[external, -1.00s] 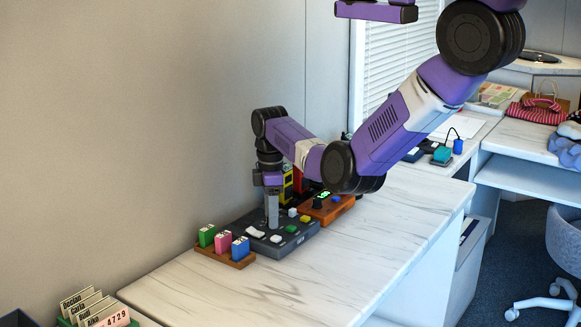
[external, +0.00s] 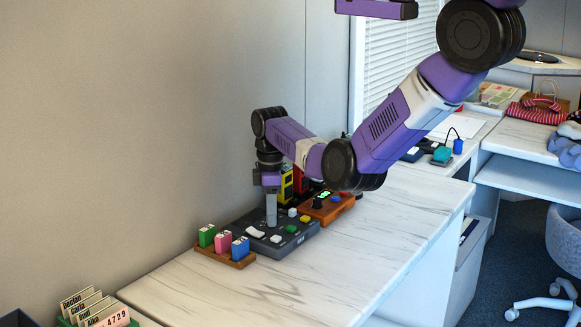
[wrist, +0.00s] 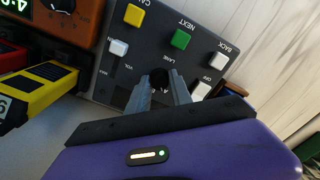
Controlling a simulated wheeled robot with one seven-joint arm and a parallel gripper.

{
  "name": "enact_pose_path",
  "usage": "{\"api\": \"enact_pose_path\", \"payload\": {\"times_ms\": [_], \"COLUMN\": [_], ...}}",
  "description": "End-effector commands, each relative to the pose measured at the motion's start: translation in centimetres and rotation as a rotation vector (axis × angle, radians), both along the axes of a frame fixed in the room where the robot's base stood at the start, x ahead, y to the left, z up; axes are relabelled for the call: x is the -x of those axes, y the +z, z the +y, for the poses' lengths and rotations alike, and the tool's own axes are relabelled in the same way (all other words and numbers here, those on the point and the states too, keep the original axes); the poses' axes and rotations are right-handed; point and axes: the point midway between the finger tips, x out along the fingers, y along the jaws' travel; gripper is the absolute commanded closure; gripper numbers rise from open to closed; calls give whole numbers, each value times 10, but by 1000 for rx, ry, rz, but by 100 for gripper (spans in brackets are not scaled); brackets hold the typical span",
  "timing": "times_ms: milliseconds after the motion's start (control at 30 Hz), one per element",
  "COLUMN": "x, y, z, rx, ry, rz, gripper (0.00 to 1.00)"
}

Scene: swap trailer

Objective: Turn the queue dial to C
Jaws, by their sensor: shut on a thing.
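The dark grey control panel (external: 268,246) lies on the white counter against the wall. In the wrist view the panel (wrist: 128,62) shows buttons and switches with labels such as LANE and VOL. My gripper (external: 272,222) points straight down over the panel. In the wrist view its fingertips (wrist: 160,82) are closed around a small dark round knob (wrist: 159,76), which appears to be the queue dial. An "A" mark shows beside it. The fingers and palm hide the other dial marks and the pointer, so I cannot tell the setting.
On the panel are a green button (wrist: 181,39), a yellow button (wrist: 133,14) and white switches. An orange unit (external: 322,211) with a green display stands right of it. A wooden rack (external: 226,256) with green, pink and blue blocks stands left. The counter front is clear.

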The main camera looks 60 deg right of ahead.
Motion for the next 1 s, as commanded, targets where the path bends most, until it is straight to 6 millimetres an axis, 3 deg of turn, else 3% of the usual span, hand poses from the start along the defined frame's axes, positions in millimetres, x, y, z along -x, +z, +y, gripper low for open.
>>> {"api": "enact_pose_path", "payload": {"times_ms": [1000], "x": [-1], "y": [2], "z": [0], "rx": [0], "ry": [-930], "rz": [-2], "gripper": [100]}}
